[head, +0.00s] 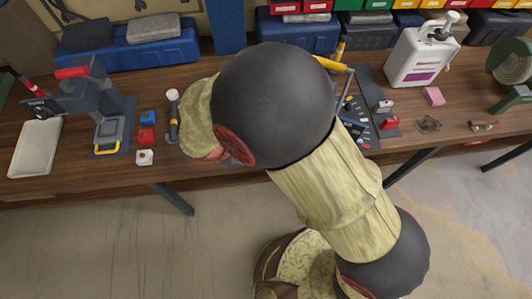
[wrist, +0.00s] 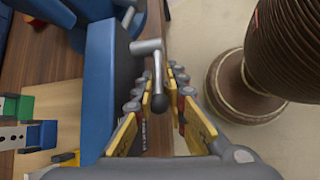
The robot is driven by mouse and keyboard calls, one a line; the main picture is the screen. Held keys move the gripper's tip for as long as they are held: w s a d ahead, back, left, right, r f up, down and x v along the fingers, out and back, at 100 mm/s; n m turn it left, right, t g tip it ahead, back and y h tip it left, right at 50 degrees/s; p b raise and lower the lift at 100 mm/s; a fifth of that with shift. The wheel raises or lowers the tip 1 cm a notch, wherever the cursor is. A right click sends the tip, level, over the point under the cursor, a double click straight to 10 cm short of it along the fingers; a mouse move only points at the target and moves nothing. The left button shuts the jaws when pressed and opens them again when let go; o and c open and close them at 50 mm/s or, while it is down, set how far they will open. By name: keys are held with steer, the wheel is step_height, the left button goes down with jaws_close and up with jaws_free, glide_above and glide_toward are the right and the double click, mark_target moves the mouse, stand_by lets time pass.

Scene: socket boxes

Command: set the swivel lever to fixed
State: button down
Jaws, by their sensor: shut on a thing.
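The swivel lever (wrist: 158,72), a bare metal rod with a black knob, stands out from a blue body (wrist: 108,80) in the wrist view. My gripper (wrist: 160,92) has yellow pads on either side of the lever and is shut on it near the knob end. The lever's pivot is partly in view at the top; no setting mark can be read. In the head view my arm covers the middle of the bench and hides my gripper.
The wooden bench (head: 60,178) bears a blue and grey press-like device (head: 100,100), a white tray (head: 36,148), a hammer (head: 173,115) and small coloured socket boxes (head: 147,136) at left. A white canister (head: 420,60) stands at right. Bins line the back.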

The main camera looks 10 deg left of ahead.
steer(key=shift+w+a+f+t+h+p, duration=0.15)
steer(key=shift+f+t+h, duration=0.15)
steer(key=shift+h, duration=0.3)
steer(key=shift+s+a+f+t+h+p, duration=0.1)
steer(key=shift+a+f+t+h+p, duration=0.1)
steer(key=shift+f+h, duration=0.3)
steer(key=shift+w+d+f+n+t+h, duration=0.15)
steer(key=shift+f+h, duration=0.15)
steer(key=shift+h, duration=0.3)
steer(key=shift+s+a+f+n+t+h, duration=0.1)
steer(key=shift+f+t+h, duration=0.15)
steer(key=shift+h, duration=0.35)
steer(key=shift+w+d+f+n+t+h, duration=0.1)
steer(key=shift+f+h, duration=0.2)
steer(key=shift+h, duration=0.3)
steer(key=c, duration=2.1)
jaws_free()
steer(key=shift+o, duration=1)
steer(key=shift+d+f, duration=0.1)
steer(key=v, duration=1.2)
